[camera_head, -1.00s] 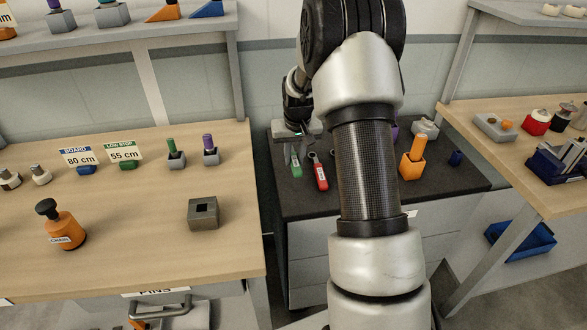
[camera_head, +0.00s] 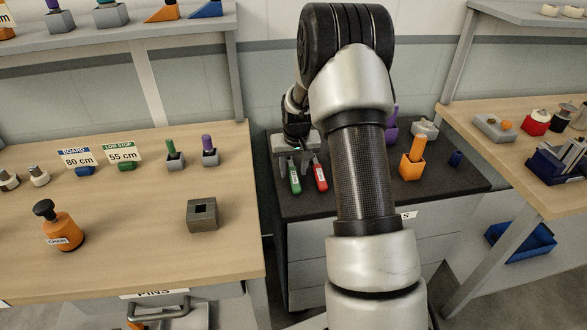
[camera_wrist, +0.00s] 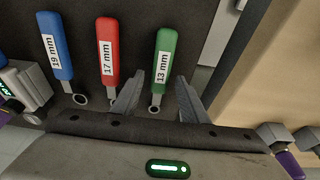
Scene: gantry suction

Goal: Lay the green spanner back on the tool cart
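The green spanner (camera_head: 295,180), labelled 13 mm, lies on the dark top of the tool cart (camera_head: 300,207), near its left edge. In the wrist view the green spanner (camera_wrist: 165,55) has its ring end between my two fingers, with a gap on each side. My gripper (camera_head: 296,170) is open over the cart top; its spread fingers also show in the wrist view (camera_wrist: 158,98). The red spanner (camera_head: 320,178), labelled 17 mm, lies just right of the green one in the head view.
A blue spanner (camera_wrist: 55,45), labelled 19 mm, lies beyond the red one in the wrist view. An orange block with a pin (camera_head: 412,160) stands further right on the cart. Wooden benches flank the cart; the left one (camera_head: 130,215) is close to the spanner.

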